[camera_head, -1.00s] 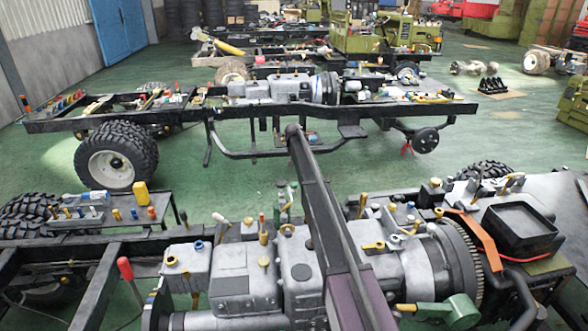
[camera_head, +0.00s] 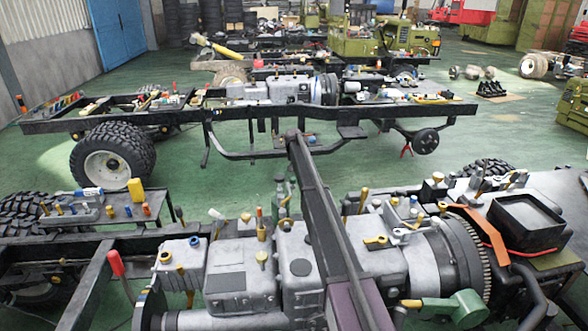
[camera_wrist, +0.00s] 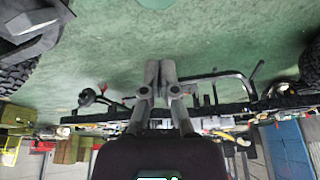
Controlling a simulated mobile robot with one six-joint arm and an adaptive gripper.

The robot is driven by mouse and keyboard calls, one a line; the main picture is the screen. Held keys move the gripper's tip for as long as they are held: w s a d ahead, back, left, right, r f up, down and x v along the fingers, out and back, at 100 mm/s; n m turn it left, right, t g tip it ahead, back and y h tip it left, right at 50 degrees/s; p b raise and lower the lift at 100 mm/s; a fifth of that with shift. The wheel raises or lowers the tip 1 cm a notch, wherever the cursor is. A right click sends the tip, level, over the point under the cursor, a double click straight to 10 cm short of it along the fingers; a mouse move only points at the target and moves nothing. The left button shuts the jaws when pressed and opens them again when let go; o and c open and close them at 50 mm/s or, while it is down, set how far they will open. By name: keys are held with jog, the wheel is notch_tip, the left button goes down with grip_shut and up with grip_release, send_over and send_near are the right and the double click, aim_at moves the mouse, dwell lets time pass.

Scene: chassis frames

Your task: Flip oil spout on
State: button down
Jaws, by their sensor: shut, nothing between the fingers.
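I cannot tell for certain which part is the oil spout. The near grey engine (camera_head: 230,280) carries several small yellow fittings, among them a yellow lever-like piece (camera_head: 375,241) on top. A green part with a yellow tip (camera_head: 455,308) sits at its lower right. My gripper (camera_wrist: 155,70) shows in the wrist view with its two grey fingers together and nothing between them. It points over the green floor, apart from any fitting. In the head view my arm crosses in front of the engine and hides part of it; the gripper itself is not distinguishable there.
A black tray (camera_head: 523,222) lies right of the engine. A red-handled lever (camera_head: 116,263) stands at left. A small bench with tools (camera_head: 100,213) is behind it. Another chassis (camera_head: 250,118) stands farther back, with green floor (camera_head: 230,175) between.

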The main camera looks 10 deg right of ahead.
aim_at(289, 192)
jog(key=shift+s+a+f+b, duration=0.3)
jog(key=shift+s+f, duration=0.2)
jog(key=shift+s, duration=0.3)
jog(key=shift+s+a+f+b, duration=0.15)
jog(key=shift+s+f+b, duration=0.3)
jog(key=shift+s, duration=0.35)
jog(key=s, duration=0.9)
jog(key=shift+s, duration=0.35)
jog(key=shift+w, duration=0.1)
